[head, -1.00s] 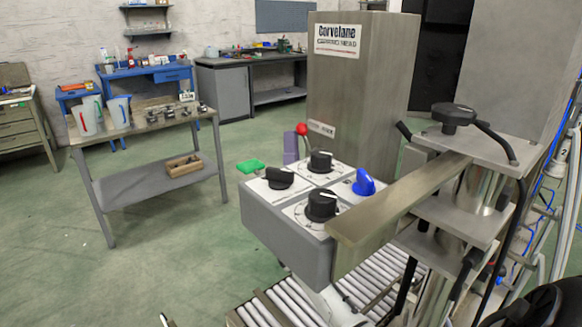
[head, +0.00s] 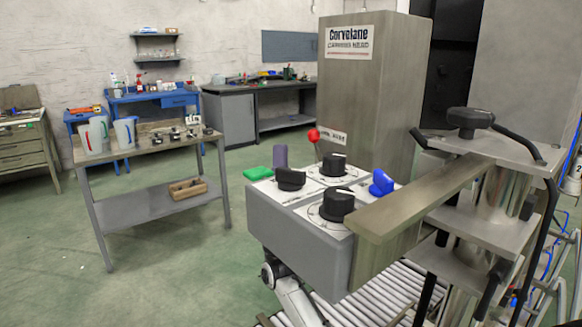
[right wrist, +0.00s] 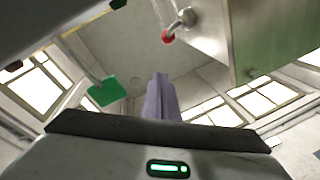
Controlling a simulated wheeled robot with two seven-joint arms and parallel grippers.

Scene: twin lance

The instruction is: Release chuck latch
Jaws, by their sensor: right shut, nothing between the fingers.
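A grey control box (head: 300,235) carries black knobs (head: 337,205) and a blue knob (head: 381,183). At its far side are a green paddle (head: 258,173), a purple upright piece (head: 280,156) and a red ball-tipped lever (head: 313,136). No readable label tells which is the chuck latch. The right wrist view looks upward at the green paddle (right wrist: 103,92), purple piece (right wrist: 160,97) and red ball (right wrist: 168,37). My right gripper (right wrist: 160,130) is shut and empty, below them; its fingertips are not clear. In the head view the box hides most of it. My left gripper is not in view.
A metal beam (head: 410,210) and a clamp column (head: 480,215) stand at right, above rollers (head: 385,295). A tall steel cabinet (head: 365,105) rises behind the box. A bench (head: 150,145) with jugs stands at left. The floor between is clear.

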